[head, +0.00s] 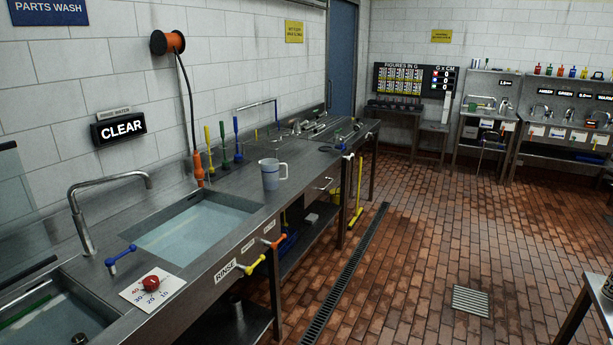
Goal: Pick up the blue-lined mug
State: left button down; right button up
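A pale mug or jug (270,175) with a handle on its right and a blue band stands upright on the steel counter (235,184), just beyond the water-filled sink. It is the only vessel with blue marking that I can make out; its inside is hardly visible. Neither of my grippers shows in the head view, and nothing is seen touching the mug.
A filled sink (190,226) and tap (88,207) are at left. Colored valve handles, yellow (252,266) and orange (274,242), jut from the counter front. A red knob (151,283) sits on a dial card. The brick floor (400,270) is open; a table (598,292) stands at right.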

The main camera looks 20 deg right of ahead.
aim_at(269, 167)
jog(key=z, duration=0.35)
jog(key=u, duration=1.7)
jog(key=z, duration=1.7)
jog(key=i+u, duration=0.15)
jog(key=u, duration=0.3)
jog(key=i+l+u, duration=0.1)
jog(key=u, duration=0.35)
jog(key=l+u, duration=0.2)
jog(key=u, duration=0.25)
jog(key=i+l+u, duration=0.2)
jog(key=l, duration=0.35)
jog(key=i+l+u, duration=0.25)
jog(key=l, duration=0.25)
jog(key=l+u, duration=0.2)
jog(key=l, duration=0.35)
jog(key=l+u, duration=0.25)
jog(key=l, duration=0.35)
jog(key=i, duration=0.05)
